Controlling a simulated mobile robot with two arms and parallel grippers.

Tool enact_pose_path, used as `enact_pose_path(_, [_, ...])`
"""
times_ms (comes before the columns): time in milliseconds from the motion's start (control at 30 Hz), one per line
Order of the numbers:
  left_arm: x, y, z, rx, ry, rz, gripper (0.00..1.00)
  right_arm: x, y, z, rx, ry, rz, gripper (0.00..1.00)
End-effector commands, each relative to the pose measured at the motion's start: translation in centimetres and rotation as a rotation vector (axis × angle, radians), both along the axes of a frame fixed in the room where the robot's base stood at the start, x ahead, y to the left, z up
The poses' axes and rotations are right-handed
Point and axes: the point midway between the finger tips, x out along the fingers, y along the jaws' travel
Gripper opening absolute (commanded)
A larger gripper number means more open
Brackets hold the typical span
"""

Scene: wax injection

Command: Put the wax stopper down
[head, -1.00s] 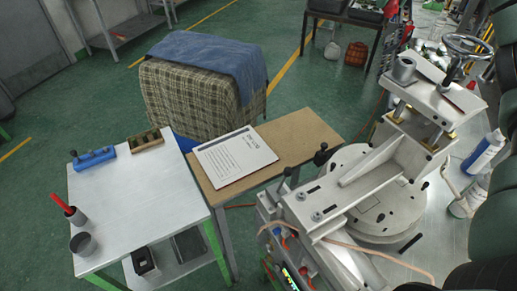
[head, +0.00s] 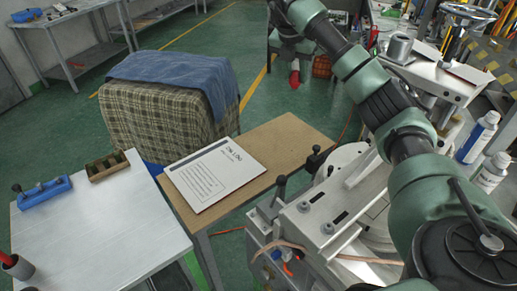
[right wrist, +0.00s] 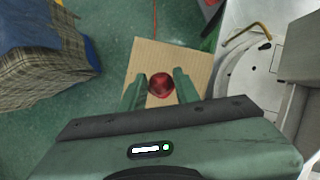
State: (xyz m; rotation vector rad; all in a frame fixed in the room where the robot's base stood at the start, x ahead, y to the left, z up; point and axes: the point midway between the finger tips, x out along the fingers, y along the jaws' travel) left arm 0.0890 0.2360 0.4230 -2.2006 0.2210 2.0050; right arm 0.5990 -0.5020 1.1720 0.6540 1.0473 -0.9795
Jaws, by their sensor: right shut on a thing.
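The wax stopper (right wrist: 161,85) is a dark red, rounded piece between the two green fingers of my right gripper (right wrist: 160,90) in the right wrist view. The gripper is shut on it. In the head view my right arm reaches up from the lower right, and the right gripper (head: 294,58) is at the top centre, with a red piece (head: 295,77) at its tip. The stopper is held in the air; in the wrist view the wooden tabletop (right wrist: 170,55) shows behind it. My left gripper is not in view.
A printed sheet (head: 213,175) lies on the wooden table (head: 285,140). The metal table (head: 95,240) at left holds a blue block (head: 42,192), a wooden rack (head: 107,166) and a dark cup (head: 15,265); its middle is clear. The machine (head: 330,215) stands at right.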

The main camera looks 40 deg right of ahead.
Motion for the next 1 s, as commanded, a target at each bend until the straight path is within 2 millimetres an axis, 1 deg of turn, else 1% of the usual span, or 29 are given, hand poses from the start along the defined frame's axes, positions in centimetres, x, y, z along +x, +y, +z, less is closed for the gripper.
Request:
enact_pose_path(33, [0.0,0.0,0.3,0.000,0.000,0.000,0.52,-0.1,0.0,-1.1,-0.001,0.006,0.000,0.00])
enact_pose_path(400, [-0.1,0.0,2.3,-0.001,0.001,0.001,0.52,-0.2,0.0,-10.7,0.000,0.008,0.001,0.00])
enact_pose_path(500, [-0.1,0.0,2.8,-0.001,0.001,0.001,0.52,-0.2,0.0,-12.7,0.000,0.006,0.002,0.00])
enact_pose_path(600, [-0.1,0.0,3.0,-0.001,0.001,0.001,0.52,-0.1,0.0,-14.0,0.001,0.003,0.003,0.00])
enact_pose_path(767, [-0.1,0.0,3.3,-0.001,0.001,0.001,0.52,-0.1,0.0,-15.3,0.001,0.003,0.002,0.00])
enact_pose_path(900, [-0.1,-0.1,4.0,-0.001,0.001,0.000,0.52,-0.1,0.0,-17.5,0.002,0.005,0.002,0.00])
enact_pose_path(1000, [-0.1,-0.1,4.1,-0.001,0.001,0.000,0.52,-0.1,0.0,-18.6,0.000,0.004,0.002,0.00])
